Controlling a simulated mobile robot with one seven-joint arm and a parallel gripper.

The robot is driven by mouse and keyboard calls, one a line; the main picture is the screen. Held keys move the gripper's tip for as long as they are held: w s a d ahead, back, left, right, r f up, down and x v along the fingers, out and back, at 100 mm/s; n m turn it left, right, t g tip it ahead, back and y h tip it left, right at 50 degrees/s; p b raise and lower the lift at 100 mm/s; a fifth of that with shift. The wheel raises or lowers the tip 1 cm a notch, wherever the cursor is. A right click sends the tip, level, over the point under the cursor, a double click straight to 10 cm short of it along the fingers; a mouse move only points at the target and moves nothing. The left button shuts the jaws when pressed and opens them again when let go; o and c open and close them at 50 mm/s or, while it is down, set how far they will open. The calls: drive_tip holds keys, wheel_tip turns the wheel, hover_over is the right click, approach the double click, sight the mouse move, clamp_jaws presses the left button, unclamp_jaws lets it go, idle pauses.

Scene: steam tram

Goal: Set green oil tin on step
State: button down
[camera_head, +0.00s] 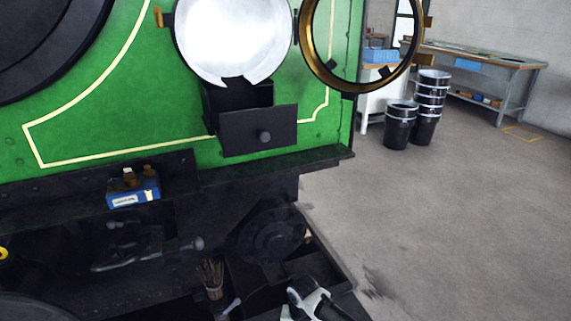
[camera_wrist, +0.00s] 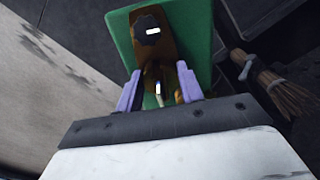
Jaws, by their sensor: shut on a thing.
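The green oil tin (camera_wrist: 118,38) is in the wrist view, with a brown top and a dark cap. My gripper (camera_wrist: 159,86) is shut on it, with a pale purple fingertip on each side. In the head view my white wrist shows at the bottom edge; the tin and the fingertips are not visible there. A dark ledge (camera_head: 60,206) runs along the green tram side in the head view. I cannot tell for sure whether this ledge or the lower dark platform is the step.
A blue box with small brown bottles (camera_head: 134,193) sits on the ledge. A bundle-like brush (camera_head: 210,278) stands low beside my arm; it also shows in the wrist view (camera_wrist: 278,88). Black buckets (camera_head: 398,126) and a workbench (camera_head: 480,62) stand behind. Floor at right is clear.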

drive_tip(key=shift+n, duration=0.8)
drive_tip(key=a+f, duration=0.1)
drive_tip(key=s+a+f, duration=0.2)
drive_tip(key=a+f, duration=0.1)
drive_tip(key=shift+s+a, duration=0.1)
drive_tip(key=shift+a+f, duration=0.15)
drive_tip(key=shift+a, duration=0.15)
drive_tip(key=shift+d, duration=0.25)
